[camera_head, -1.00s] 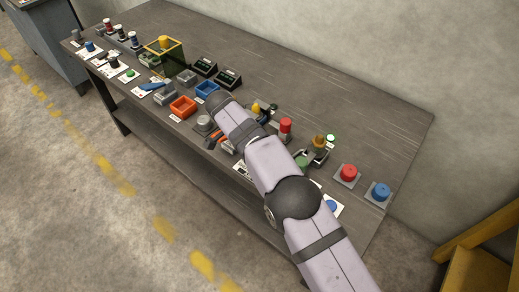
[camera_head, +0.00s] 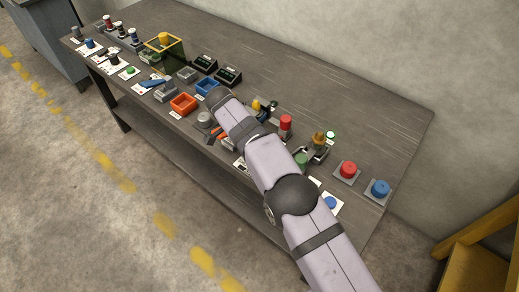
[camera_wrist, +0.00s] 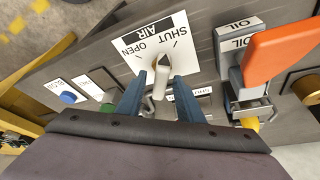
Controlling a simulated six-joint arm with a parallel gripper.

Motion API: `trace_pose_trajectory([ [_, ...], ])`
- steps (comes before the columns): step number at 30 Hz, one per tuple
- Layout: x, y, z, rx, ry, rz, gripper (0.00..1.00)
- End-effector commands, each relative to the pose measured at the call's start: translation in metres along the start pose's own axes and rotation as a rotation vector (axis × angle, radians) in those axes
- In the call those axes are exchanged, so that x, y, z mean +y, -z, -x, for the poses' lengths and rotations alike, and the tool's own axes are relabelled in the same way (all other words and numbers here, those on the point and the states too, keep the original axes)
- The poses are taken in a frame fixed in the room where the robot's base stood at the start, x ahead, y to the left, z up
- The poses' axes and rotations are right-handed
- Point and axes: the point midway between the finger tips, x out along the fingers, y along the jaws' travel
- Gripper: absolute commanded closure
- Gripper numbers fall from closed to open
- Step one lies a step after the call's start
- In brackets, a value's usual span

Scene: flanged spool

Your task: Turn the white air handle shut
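The white air handle (camera_wrist: 165,80) shows in the wrist view, standing out in front of a white plate (camera_wrist: 178,35) marked AIR, OPEN and SHUT, which appears upside down. The handle's dark end lies near the plate's lower edge, close to the lettering. I cannot tell exactly which mark it points to. My gripper (camera_wrist: 161,88) has its two blue fingers apart, one on each side of the handle, with visible gaps; I see no clear contact. In the head view my arm hides the handle and the gripper.
An orange lever (camera_wrist: 280,50) by an OIL label (camera_wrist: 238,42) stands close at right in the wrist view. A blue button (camera_wrist: 68,97) is at left. In the head view, red (camera_head: 348,170) and blue (camera_head: 380,188) knobs and an orange bin (camera_head: 183,104) share the bench.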

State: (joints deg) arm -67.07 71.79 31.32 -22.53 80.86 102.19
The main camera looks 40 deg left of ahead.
Motion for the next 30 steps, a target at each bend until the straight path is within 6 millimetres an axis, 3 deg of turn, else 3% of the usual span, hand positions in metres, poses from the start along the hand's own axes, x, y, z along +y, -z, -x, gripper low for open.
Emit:
trace_pose_trajectory([
  [5, -0.001, 0.0, 0.007, 0.0, 0.002, 0.0, 0.66],
  [18, 0.0, 0.001, 0.06, 0.0, 0.0, 0.001, 0.66],
  [30, 0.0, 0.0, 0.074, -0.001, 0.001, 0.0, 0.66],
])
